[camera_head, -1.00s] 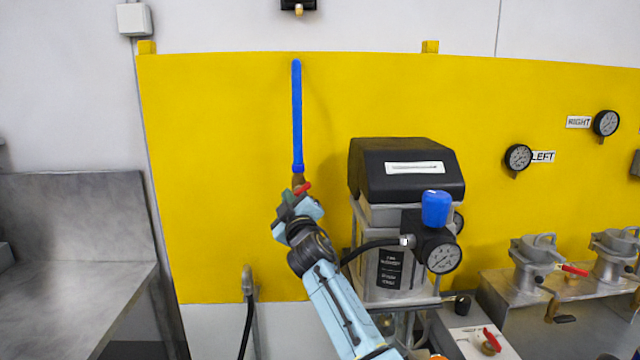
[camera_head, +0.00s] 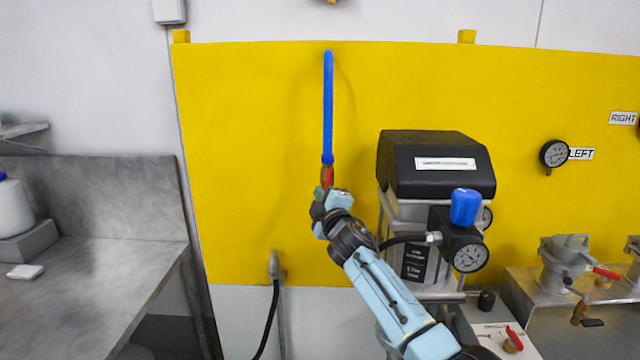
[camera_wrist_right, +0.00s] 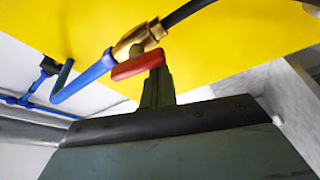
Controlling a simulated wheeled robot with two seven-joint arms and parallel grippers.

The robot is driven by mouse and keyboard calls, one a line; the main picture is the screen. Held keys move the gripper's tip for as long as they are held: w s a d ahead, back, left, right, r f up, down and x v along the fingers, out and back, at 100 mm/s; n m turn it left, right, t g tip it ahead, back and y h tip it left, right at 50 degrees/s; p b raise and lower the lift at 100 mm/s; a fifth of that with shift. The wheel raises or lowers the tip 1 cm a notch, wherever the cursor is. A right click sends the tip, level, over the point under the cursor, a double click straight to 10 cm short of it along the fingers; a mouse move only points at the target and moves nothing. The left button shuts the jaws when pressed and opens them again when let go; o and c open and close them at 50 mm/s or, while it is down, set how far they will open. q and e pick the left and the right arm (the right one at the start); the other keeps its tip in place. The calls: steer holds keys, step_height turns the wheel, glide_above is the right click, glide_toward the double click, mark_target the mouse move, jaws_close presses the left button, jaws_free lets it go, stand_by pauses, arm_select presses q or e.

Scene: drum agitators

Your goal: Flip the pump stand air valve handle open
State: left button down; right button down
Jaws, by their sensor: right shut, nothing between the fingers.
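A red valve handle (camera_head: 329,178) sits on a small brass valve (camera_head: 323,172) at the lower end of the vertical blue air pipe (camera_head: 328,108). The handle lies nearly upright, roughly in line with the pipe. In the right wrist view the red handle (camera_wrist_right: 137,65) crosses close beside the brass valve body (camera_wrist_right: 140,40), with a black hose beyond. My right gripper (camera_head: 320,193) is just below the handle; its green fingers (camera_wrist_right: 157,85) are together, empty, with their tips right at the handle. I cannot tell whether they touch it. My left gripper is not in view.
The pump stand (camera_head: 435,165) with black cover, blue regulator knob (camera_head: 466,206) and gauge (camera_head: 469,257) stands right of my forearm. A metal bench (camera_head: 90,270) is at the left. The yellow wall panel (camera_head: 250,150) is close behind the valve.

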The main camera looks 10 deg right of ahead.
steer(key=shift+d, duration=0.25)
stand_by(0.5)
steer(key=shift+a, duration=0.1)
steer(key=s+a+b, duration=0.1)
steer(key=s+a, duration=0.2)
steer(key=s, duration=0.6)
stand_by(0.4)
